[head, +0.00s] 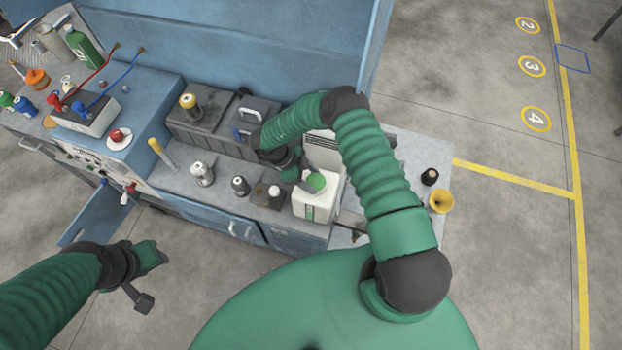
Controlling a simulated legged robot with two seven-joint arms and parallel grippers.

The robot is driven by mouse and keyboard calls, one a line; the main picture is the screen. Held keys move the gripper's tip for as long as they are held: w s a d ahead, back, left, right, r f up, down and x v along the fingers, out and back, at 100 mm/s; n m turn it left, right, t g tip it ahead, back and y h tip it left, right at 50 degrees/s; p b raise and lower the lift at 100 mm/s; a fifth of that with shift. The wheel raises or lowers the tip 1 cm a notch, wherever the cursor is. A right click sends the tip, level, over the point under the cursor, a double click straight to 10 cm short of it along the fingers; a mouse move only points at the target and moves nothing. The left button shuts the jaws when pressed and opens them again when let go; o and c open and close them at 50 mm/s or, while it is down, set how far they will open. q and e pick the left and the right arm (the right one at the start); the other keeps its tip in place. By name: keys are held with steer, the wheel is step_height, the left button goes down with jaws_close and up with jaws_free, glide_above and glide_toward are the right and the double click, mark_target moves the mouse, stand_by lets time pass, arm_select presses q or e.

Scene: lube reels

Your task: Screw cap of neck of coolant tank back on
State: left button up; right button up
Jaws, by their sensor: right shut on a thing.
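The coolant tank appears to be the white box-shaped container (318,205) with a green label, near the right end of the blue workbench. A round green cap (316,183) shows at its top. My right gripper (308,176) reaches in from above at the tank's top and is shut on the cap. The neck under the cap is hidden, and I cannot tell how the cap sits on it. My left gripper (153,278) is open and empty, over the floor in front of the bench.
A dark cylinder (429,177) and a yellow funnel (441,201) are to the right.

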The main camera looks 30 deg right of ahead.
steer(key=shift+f+m+g, duration=0.2)
steer(key=shift+m+g, duration=0.1)
steer(key=shift+m, duration=0.3)
steer(key=shift+y, duration=0.3)
steer(key=o, duration=1.5)
steer(key=shift+r, duration=0.1)
steer(key=shift+o, duration=0.2)
steer(key=o, duration=0.3)
step_height(320, 180, up, 6)
steer(key=p, duration=0.5)
steer(key=shift+r, duration=0.1)
